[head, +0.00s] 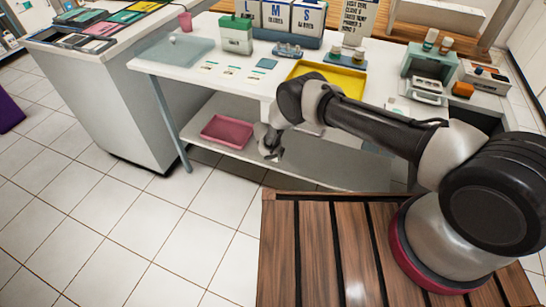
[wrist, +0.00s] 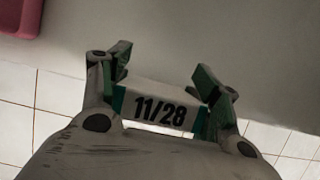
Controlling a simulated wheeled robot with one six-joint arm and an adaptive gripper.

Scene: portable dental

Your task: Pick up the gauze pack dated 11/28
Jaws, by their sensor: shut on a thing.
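The gauze pack dated 11/28 (wrist: 157,107) is white with teal ends, and its black date reads clearly in the wrist view. My gripper (wrist: 160,88) is shut on it, with one finger at each end of the pack. In the head view my gripper (head: 271,153) hangs in front of the table, at about the height of the lower shelf. The pack cannot be made out there.
The white table (head: 190,78) holds a yellow tray (head: 328,79), a green-and-white box (head: 236,36) and small flat white items (head: 231,71). A pink bin (head: 227,132) sits on the lower shelf (head: 330,165). Tiled floor (head: 120,215) is clear at left.

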